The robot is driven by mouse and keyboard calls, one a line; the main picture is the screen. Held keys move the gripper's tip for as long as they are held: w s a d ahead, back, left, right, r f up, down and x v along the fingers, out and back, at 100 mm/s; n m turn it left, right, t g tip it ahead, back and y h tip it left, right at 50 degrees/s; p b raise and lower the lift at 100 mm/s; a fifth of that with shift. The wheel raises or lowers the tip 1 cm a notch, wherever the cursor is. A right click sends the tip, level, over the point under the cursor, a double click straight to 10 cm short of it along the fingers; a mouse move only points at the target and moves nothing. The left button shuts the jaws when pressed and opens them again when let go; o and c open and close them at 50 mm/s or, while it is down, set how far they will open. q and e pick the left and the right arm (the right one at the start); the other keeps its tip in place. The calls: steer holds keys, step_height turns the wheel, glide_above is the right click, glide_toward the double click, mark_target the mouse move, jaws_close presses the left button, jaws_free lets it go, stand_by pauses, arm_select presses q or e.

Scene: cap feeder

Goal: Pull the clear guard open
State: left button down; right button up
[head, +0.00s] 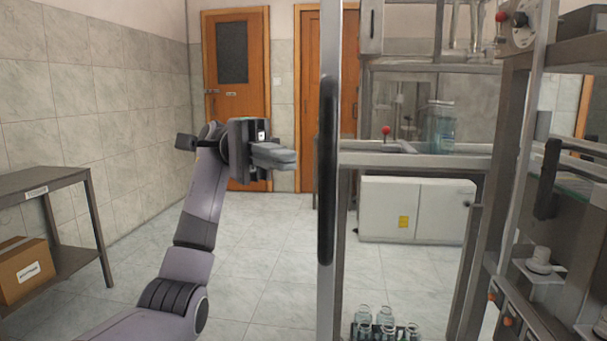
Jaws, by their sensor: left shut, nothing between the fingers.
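The clear guard shows by its upright metal frame edge (329,290), which carries a long black vertical handle (328,170) near the picture's middle. Its clear pane is hard to make out, so I cannot tell how far it stands open. My left gripper (284,157) is to the left of the handle, about level with its middle, and apart from it in the picture. Its fingers are shut with nothing between them and point right. My right gripper is not in view.
The machine frame (415,160) fills the right side, with a red-knobbed lever (386,131) and a clear bluish jar (439,128). Several glass jars (384,322) stand low down. A side table (40,182) with a cardboard box (24,272) is at left. The floor between is clear.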

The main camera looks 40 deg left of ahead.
arm_select(q)
steer(key=s+d, duration=0.4)
steer(key=d, duration=0.4)
steer(key=shift+s, duration=0.3)
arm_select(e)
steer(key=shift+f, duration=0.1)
arm_select(q)
steer(key=shift+d, duration=0.1)
